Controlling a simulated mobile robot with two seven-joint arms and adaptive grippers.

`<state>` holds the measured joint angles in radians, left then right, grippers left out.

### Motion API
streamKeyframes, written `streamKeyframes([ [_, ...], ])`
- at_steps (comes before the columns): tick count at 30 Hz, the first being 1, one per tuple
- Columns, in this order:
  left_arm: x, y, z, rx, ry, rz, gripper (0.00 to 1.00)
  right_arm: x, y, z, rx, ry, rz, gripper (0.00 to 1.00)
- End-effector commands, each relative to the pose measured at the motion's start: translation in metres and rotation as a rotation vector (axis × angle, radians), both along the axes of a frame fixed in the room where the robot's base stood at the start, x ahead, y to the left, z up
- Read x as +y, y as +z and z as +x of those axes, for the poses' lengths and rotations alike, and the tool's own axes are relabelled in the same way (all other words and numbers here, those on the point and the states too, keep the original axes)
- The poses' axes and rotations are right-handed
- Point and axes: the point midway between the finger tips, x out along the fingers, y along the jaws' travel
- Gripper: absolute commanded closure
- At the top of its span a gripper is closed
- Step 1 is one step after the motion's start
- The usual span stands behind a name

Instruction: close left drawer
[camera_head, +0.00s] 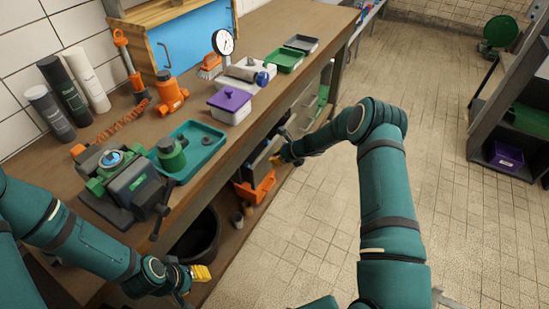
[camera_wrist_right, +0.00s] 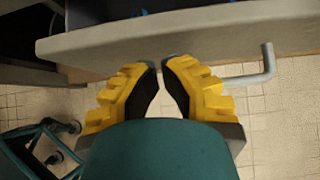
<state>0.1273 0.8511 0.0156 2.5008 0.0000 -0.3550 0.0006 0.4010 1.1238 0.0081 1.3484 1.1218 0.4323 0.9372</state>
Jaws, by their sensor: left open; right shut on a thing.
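The left drawer (camera_head: 259,163) stands pulled out under the workbench, partly hidden by my right arm in the head view. In the right wrist view its pale front (camera_wrist_right: 110,38) runs across the top, with a grey bar handle (camera_wrist_right: 262,68) at the right. My right gripper (camera_wrist_right: 162,66) is at this front with yellow-backed fingers close together on the handle; the right finger hides part of the bar, and the exact contact is unclear. It also shows small in the head view (camera_head: 281,158). My left gripper (camera_head: 197,274) is open and empty, low in front of the bench.
The bench top (camera_head: 205,110) holds a vise (camera_head: 125,185), a teal tray (camera_head: 205,150), a purple-lidded box (camera_head: 230,105) and a dial gauge (camera_head: 223,42). An orange bin (camera_head: 256,187) and black bucket (camera_head: 198,235) sit below. The tiled floor (camera_head: 310,225) in front is clear.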

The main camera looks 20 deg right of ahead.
Motion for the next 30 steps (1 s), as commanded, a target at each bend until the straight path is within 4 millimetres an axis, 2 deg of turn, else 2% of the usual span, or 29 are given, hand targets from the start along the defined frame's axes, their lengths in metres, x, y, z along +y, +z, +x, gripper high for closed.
streamKeyframes([
  [4, 0.000, -0.002, 0.000, -0.001, 0.000, 0.000, 0.59, -0.015, 0.000, -0.010, 0.001, 0.003, 0.001, 1.00],
  [6, 0.000, 0.004, -0.001, 0.002, -0.001, 0.000, 0.59, -0.023, 0.017, -0.018, 0.000, 0.002, 0.001, 1.00],
  [12, 0.000, 0.013, -0.002, 0.005, -0.001, -0.001, 0.59, -0.042, 0.047, -0.041, 0.000, 0.004, -0.001, 1.00],
  [19, 0.000, 0.018, -0.003, 0.009, -0.002, -0.001, 0.59, -0.055, 0.067, -0.058, 0.000, 0.004, 0.000, 1.00],
  [20, 0.000, 0.019, -0.004, 0.009, -0.002, -0.001, 0.59, -0.056, 0.068, -0.059, 0.000, 0.004, 0.000, 0.95],
  [21, -0.001, 0.019, -0.004, 0.009, -0.002, -0.001, 0.59, -0.057, 0.069, -0.060, 0.000, 0.005, 0.001, 1.00],
  [25, 0.000, 0.023, -0.004, 0.009, -0.001, -0.001, 0.59, -0.055, 0.060, -0.070, 0.005, 0.011, 0.018, 1.00],
  [30, 0.000, 0.036, -0.004, 0.009, 0.000, -0.001, 0.59, -0.040, 0.036, -0.094, -0.015, 0.027, 0.082, 1.00],
])
